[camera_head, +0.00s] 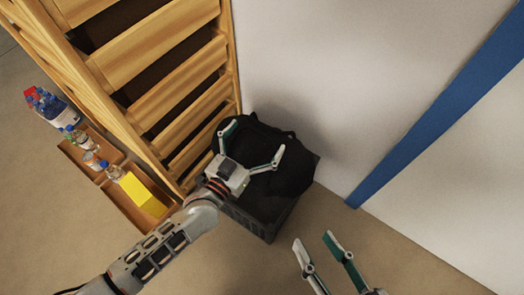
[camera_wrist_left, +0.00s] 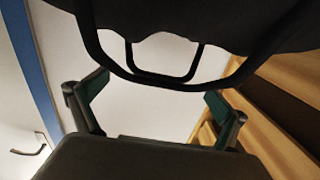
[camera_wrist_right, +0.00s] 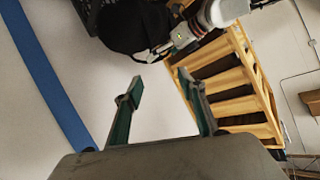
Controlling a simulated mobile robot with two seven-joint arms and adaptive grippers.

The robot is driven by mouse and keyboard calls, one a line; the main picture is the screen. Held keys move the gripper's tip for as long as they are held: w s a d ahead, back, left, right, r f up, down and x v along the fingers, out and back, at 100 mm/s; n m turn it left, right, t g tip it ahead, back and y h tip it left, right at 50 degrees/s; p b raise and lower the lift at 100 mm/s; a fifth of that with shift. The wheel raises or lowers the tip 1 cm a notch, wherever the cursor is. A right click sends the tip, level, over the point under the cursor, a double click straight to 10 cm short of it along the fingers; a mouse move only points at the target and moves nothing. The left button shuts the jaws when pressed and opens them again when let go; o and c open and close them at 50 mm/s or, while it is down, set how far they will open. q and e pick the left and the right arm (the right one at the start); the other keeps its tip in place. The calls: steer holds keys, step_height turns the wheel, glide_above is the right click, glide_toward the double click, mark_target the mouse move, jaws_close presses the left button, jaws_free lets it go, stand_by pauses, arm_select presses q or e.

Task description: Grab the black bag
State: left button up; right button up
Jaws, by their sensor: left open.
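The black bag (camera_head: 285,183) sits on top of a dark crate (camera_head: 262,222) against the white wall. My left gripper (camera_head: 253,145) is over the bag, with its fingers spread wide open. In the left wrist view the bag (camera_wrist_left: 215,22) fills the top, and its strap loop (camera_wrist_left: 150,84) hangs between the open fingers (camera_wrist_left: 148,100). I cannot tell whether the fingers touch the bag. My right gripper (camera_head: 315,242) is lower right of the crate, apart from it, with its fingers apart and empty. The right wrist view shows the bag (camera_wrist_right: 130,28) beyond these fingers (camera_wrist_right: 160,82).
A wooden slatted rack (camera_head: 165,75) stands close on the left of the bag. Wooden trays (camera_head: 130,205) beside it hold bottles and a yellow item (camera_head: 142,194). The white wall (camera_head: 310,60) with a blue stripe (camera_head: 440,105) is behind. The floor at lower right is clear.

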arm_select(q)
steer(key=shift+w+d+f, duration=0.15)
steer(key=shift+w+d, duration=0.15)
steer(key=shift+w, duration=0.15)
steer(key=shift+w+d+f, duration=0.15)
steer(key=shift+w+d, duration=0.1)
steer(key=shift+w, duration=0.2)
steer(key=shift+w+d+r, duration=0.1)
steer(key=shift+w+r, duration=0.1)
steer(key=shift+w, duration=0.05)
steer(key=c, duration=1.4)
steer(key=shift+r, duration=0.15)
steer(key=c, duration=0.5)
